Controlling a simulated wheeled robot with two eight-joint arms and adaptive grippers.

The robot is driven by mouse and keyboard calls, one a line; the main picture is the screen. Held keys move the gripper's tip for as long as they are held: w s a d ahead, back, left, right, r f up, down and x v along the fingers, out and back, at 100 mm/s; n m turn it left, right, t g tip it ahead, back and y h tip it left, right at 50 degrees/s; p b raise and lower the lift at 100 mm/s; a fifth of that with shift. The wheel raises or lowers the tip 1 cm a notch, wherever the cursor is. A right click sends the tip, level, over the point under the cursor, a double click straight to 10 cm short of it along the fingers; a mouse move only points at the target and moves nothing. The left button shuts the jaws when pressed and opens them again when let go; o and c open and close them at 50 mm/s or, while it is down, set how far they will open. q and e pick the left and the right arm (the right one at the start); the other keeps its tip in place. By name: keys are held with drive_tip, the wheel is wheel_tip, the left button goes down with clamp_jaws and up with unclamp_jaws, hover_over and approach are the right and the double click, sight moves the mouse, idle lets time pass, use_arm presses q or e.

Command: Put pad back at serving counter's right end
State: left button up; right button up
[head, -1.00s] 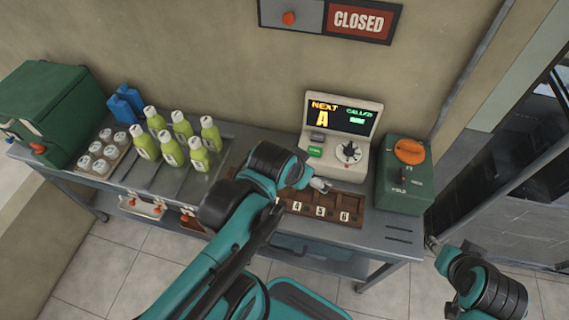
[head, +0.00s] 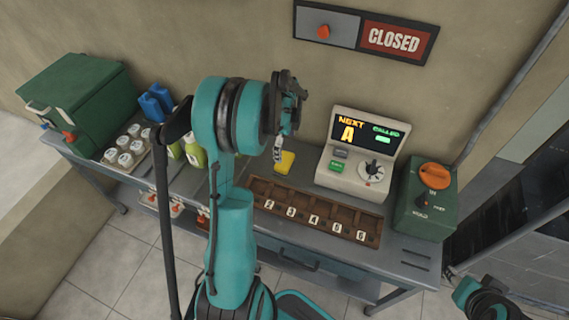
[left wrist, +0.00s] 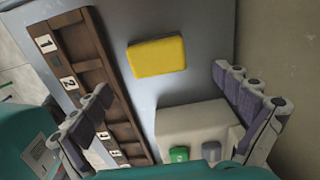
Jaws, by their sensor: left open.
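The yellow pad (head: 285,162) lies flat on the grey serving counter (head: 412,266), behind the numbered wooden rack and left of the display console. It also shows whole in the left wrist view (left wrist: 157,56), with bare counter around it. My left gripper (head: 279,153) points down above the counter close to the pad. Its fingers (left wrist: 163,81) are spread wide and empty, one on each side of the wrist view, and the pad shows between and beyond them. Part of my right arm (head: 490,298) shows at the bottom right; its fingers are not clear.
The wooden rack (head: 315,222) runs along the counter front. The console (head: 357,150) and a green box with an orange knob (head: 424,200) stand to the right. Green bottles (head: 194,153), partly hidden by my arm, white-capped jars (head: 125,152) and a green machine (head: 82,95) stand left.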

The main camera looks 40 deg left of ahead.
sight(284, 160)
use_arm(q)
drive_tip(key=f+b, duration=0.1)
drive_tip(key=f, duration=0.3)
drive_tip(key=f+b, duration=0.2)
drive_tip(key=f, duration=0.2)
drive_tip(key=shift+s, duration=0.2)
drive_tip(key=shift+r, duration=0.15)
drive_tip(key=c, duration=1.3)
drive_tip(key=shift+r, duration=0.1)
wheel_tip(284, 160, up, 4)
drive_tip(key=shift+r+p, duration=0.15)
drive_tip(key=shift+p, duration=0.85)
drive_tip(key=shift+w+d+r+p, duration=0.4)
drive_tip(key=shift+d+r, duration=0.7)
drive_tip(key=shift+d, duration=0.85)
drive_tip(key=shift+w+d+r+p, duration=0.2)
drive_tip(key=shift+d+r+p, duration=0.65)
drive_tip(key=shift+d, duration=1.1)
drive_tip(key=shift+w+d+r+p, duration=0.3)
drive_tip(key=shift+d+r, duration=1)
drive_tip(key=shift+d, duration=0.65)
